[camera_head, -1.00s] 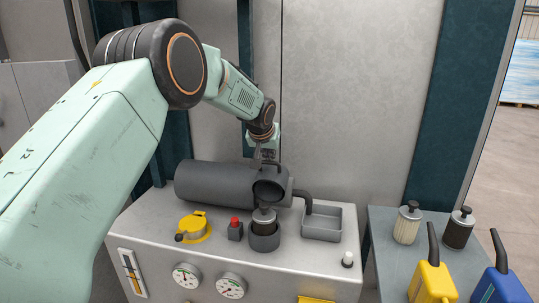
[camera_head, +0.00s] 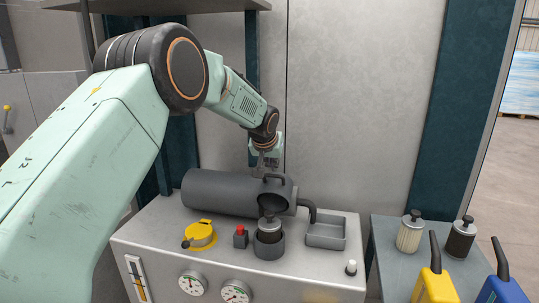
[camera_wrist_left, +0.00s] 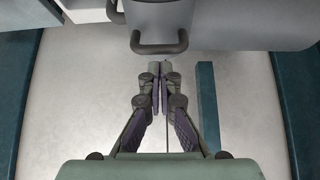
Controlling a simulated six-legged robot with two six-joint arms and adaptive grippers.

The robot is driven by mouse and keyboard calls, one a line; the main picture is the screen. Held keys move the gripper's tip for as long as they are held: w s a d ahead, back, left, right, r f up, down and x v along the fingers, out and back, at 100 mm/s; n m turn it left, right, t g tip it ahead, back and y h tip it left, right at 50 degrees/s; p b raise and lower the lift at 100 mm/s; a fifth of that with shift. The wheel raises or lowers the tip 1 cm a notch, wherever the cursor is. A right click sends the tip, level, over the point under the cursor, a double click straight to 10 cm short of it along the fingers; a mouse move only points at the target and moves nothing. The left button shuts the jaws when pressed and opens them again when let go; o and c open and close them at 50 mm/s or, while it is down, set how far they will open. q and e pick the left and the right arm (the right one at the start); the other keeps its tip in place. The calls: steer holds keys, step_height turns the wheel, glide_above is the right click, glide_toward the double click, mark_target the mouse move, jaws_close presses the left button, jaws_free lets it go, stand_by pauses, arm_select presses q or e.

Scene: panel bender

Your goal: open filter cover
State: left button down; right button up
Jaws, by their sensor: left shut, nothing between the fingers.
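The dark grey filter cover (camera_head: 275,191) stands raised, its handle (camera_head: 274,178) at its top, in front of the right end of the horizontal dark cylinder. Below it, the round filter housing (camera_head: 268,247) is open at the top, and a filter with a dark cap (camera_head: 268,223) stands in it. My left gripper (camera_head: 269,164) is just behind and above the handle. In the left wrist view its fingers (camera_wrist_left: 160,68) are shut with nothing between them, and the handle (camera_wrist_left: 158,48) lies just beyond the tips, seemingly apart from them. My right gripper is not in view.
The dark cylinder (camera_head: 222,191) lies along the back of the machine top. A grey tray (camera_head: 325,232), a red button (camera_head: 240,231) and a yellow cap (camera_head: 200,236) sit nearby. The side table (camera_head: 386,234) holds two filters and yellow and blue containers.

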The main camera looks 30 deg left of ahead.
arm_select(q)
steer(key=v, duration=0.9)
steer(key=s+d+f+m+t+h+b, duration=0.1)
steer(key=d+f+m+t+h, duration=0.1)
steer(key=d+f, duration=0.5)
steer(key=s+d+f+g+b, duration=0.15)
steer(key=s+f, duration=0.25)
steer(key=f, duration=0.4)
steer(key=s+d+f+b, duration=0.1)
steer(key=s+f+b, duration=0.1)
steer(key=s+f, duration=0.45)
steer(key=s+d+f+g+b, duration=0.1)
steer(key=s+d+f+b, duration=0.1)
steer(key=f, duration=0.7)
steer(key=s+f+g+b, duration=0.2)
steer(key=s+f+b, duration=0.1)
steer(key=s+f, duration=0.5)
steer(key=s+f+g+b, duration=0.2)
steer(key=s+f+b, duration=0.2)
steer(key=s+f, duration=0.5)
steer(key=s+f+g+b, duration=0.3)
steer(key=s+f, duration=0.6)
steer(key=s, duration=0.9)
steer(key=shift+s+d+m+b, duration=0.3)
steer(key=shift+d+b, duration=0.1)
steer(key=shift+b, duration=0.25)
steer(key=shift+w+f, duration=0.1)
steer(key=shift+f, duration=0.05)
